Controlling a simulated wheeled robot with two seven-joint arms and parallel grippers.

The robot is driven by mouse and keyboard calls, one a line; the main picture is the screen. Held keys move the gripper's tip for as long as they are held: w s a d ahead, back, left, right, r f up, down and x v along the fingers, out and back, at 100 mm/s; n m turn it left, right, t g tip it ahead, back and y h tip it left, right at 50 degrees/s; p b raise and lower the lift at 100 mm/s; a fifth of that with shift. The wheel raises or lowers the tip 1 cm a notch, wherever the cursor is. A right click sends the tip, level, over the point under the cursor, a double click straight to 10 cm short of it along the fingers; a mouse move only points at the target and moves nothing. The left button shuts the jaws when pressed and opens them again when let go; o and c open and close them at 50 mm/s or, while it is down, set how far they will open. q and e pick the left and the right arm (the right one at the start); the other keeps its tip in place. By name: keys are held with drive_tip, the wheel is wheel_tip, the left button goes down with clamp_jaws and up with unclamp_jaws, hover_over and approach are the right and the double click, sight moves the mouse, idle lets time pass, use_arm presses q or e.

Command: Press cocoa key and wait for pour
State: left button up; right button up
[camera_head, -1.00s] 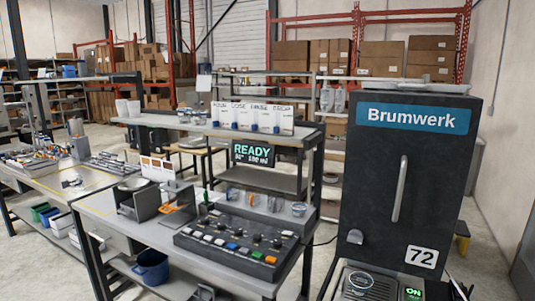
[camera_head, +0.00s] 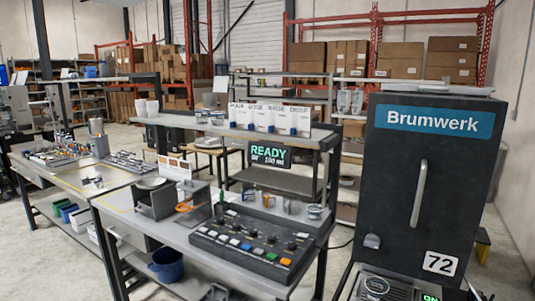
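A dark key panel (camera_head: 250,246) with several coloured keys and black knobs lies on the front of the grey workbench. I cannot read which key is cocoa. A display (camera_head: 269,156) behind it reads READY in green, with smaller text below that seems to include 100 ml. Several white dispensers with blue parts (camera_head: 270,119) stand in a row on the shelf above, their labels too small to read surely. Several small cups (camera_head: 268,200) stand behind the panel. Neither of my grippers is in view.
A tall dark Brumwerk cabinet (camera_head: 427,185) marked 72 stands close at the right. A grey box-like device (camera_head: 155,201) sits left of the panel. A blue bin (camera_head: 166,266) is on the lower shelf. Another bench (camera_head: 75,177) extends left. Floor is open in front.

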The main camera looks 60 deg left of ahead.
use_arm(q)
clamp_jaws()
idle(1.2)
